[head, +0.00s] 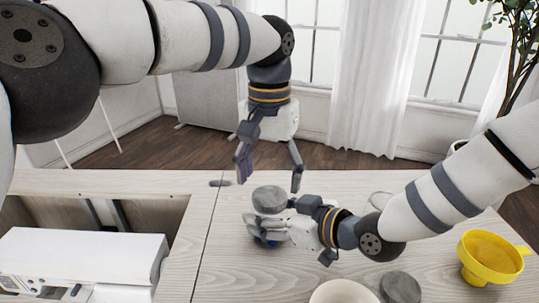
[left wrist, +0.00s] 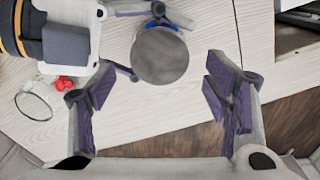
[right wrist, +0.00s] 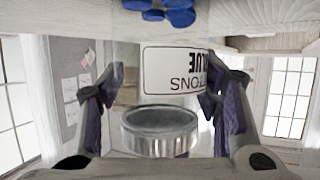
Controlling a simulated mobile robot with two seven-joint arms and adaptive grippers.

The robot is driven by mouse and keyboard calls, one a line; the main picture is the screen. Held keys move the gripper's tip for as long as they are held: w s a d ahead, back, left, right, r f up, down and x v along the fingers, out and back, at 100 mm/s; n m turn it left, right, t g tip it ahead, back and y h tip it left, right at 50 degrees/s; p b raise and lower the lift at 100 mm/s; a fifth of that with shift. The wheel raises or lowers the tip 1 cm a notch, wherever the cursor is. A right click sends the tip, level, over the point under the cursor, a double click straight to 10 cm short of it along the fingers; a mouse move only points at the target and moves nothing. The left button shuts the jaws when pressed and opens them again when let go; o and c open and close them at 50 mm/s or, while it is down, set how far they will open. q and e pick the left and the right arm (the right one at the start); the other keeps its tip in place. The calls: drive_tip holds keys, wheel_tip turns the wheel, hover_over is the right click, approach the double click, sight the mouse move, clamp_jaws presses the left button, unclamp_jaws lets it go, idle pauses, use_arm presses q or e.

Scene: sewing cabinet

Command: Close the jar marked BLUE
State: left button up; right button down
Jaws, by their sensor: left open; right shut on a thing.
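The jar marked BLUE is clear glass with blue buttons (right wrist: 160,13) inside. It shows upside down in the right wrist view, with part of its label (right wrist: 172,72) between the fingers. My right gripper (head: 266,230) is shut around the jar at table level. A round grey lid (head: 269,198) sits at the jar's top, also seen from above in the left wrist view (left wrist: 160,54). I cannot tell whether it is fastened. My left gripper (head: 268,176) points down above the lid, open and empty, with its fingers apart on either side.
Another glass jar (left wrist: 33,106) with red buttons (left wrist: 63,84) stands behind my right arm. A loose grey lid (head: 401,288), a pale bowl (head: 341,292) and a yellow funnel (head: 491,258) are at the front right. A white sewing machine (head: 85,258) is at the left.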

sight(270, 195)
use_arm(q)
drive_tip(key=shift+f, duration=1.65)
drive_tip(key=shift+c, duration=0.3)
drive_tip(key=c, duration=1.2)
drive_tip(key=o, duration=1.4)
drive_tip(key=shift+r, duration=0.1)
wheel_tip(270, 195, up, 12)
drive_tip(key=shift+f, duration=0.1)
